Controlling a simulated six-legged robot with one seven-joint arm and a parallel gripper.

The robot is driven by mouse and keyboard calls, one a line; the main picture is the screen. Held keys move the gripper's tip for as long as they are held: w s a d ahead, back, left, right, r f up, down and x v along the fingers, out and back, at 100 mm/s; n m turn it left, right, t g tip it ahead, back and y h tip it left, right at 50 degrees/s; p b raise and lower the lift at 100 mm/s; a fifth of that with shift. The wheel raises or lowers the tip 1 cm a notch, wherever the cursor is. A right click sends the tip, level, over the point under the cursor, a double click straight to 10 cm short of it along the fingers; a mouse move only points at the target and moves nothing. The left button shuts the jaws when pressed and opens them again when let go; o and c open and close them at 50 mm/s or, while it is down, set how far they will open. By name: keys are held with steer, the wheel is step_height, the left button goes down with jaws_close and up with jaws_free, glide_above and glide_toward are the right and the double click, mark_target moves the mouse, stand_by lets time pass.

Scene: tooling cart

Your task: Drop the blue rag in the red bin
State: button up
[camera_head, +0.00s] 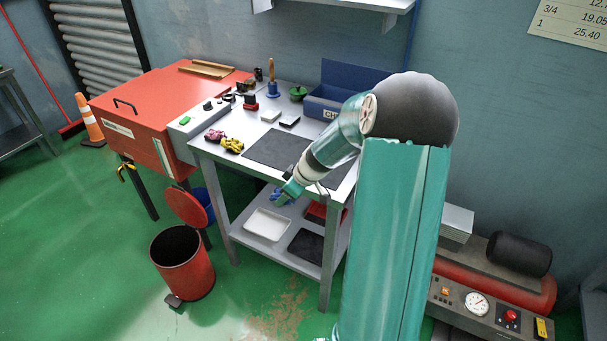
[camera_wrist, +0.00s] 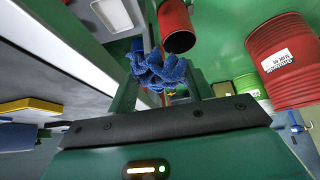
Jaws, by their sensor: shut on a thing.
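The blue rag (camera_wrist: 155,70) is a crumpled bundle between the fingertips of my gripper (camera_wrist: 163,88), which is shut on it. In the head view my gripper (camera_head: 287,190) hangs at the front edge of the cart's top, with some blue of the rag (camera_head: 278,197) showing beside it. The red bin (camera_head: 185,270) stands on the floor to the left of the cart, its round lid (camera_head: 186,207) raised and its dark mouth open. The bin also shows at the top of the wrist view (camera_wrist: 176,20). The rag is apart from the bin.
A red cabinet (camera_head: 135,115) stands at left. Green floor is open around the bin.

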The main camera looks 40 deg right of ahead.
steer(key=a+f+m+h, duration=0.2)
steer(key=a+f+m, duration=0.3)
steer(key=a+f, duration=1.8)
steer(key=shift+w+a+h, duration=0.3)
